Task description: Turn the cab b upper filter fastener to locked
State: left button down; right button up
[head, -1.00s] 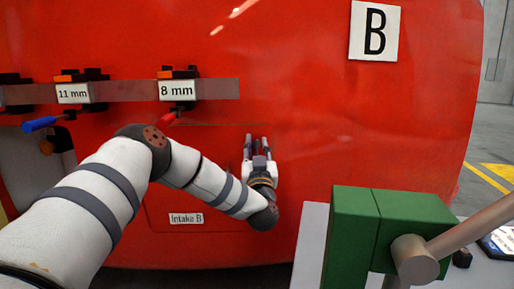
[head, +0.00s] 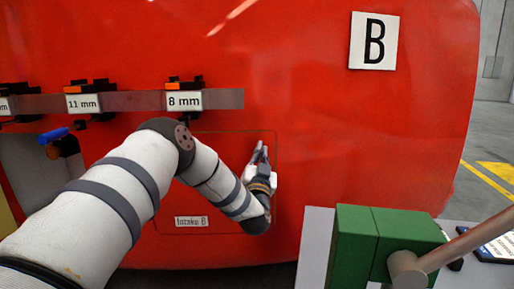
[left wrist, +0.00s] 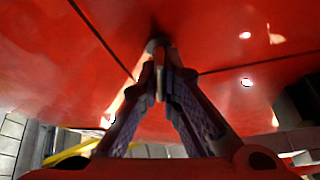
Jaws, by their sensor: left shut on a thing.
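The intake panel labelled "Intake B" (head: 191,222) is set in the red nosecone, outlined by a thin seam. My left gripper (head: 262,152) is at the panel's upper right, near its right seam. In the left wrist view, the left gripper's fingers (left wrist: 160,68) come together on a small grey fastener (left wrist: 153,45) at the red surface, near a dark seam. The fingers hide most of the fastener, so its turn position cannot be told. In the head view the fastener is hidden by the fingers. My right gripper is not in view.
A tool rail (head: 135,103) with "11 mm" and "8 mm" labels runs above my left arm. A blue-handled tool (head: 55,135) hangs at left. A green block with a tan rod (head: 356,245) stands at lower right.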

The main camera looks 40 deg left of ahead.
pick_arm(q)
jog(key=m+h+p, duration=0.1)
jog(key=m, duration=0.1)
jog(key=m+t+h, duration=0.1)
jog(key=m, duration=0.2)
jog(key=shift+r+h+p, duration=0.3)
jog(key=shift+r+p, duration=0.05)
jog(key=shift+r, duration=0.05)
jog(key=m, duration=0.2)
jog(key=m+h+p, duration=0.1)
jog(key=shift+d+f+m+h, duration=0.1)
jog(key=shift+f+m+h, duration=0.1)
jog(key=shift+m+h, duration=0.15)
jog(key=m+h, duration=0.1)
jog(key=m, duration=0.2)
jog(key=shift+w+f, duration=0.1)
jog(key=shift+f, duration=0.05)
jog(key=m, duration=0.1)
jog(key=m+g+h, duration=0.1)
jog(key=m, duration=0.3)
jog(key=shift+f+g, duration=0.25)
jog(key=shift+g, duration=0.05)
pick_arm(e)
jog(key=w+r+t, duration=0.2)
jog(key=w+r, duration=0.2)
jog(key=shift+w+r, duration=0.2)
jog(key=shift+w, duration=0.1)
pick_arm(q)
jog(key=c, duration=1.8)
grip_release()
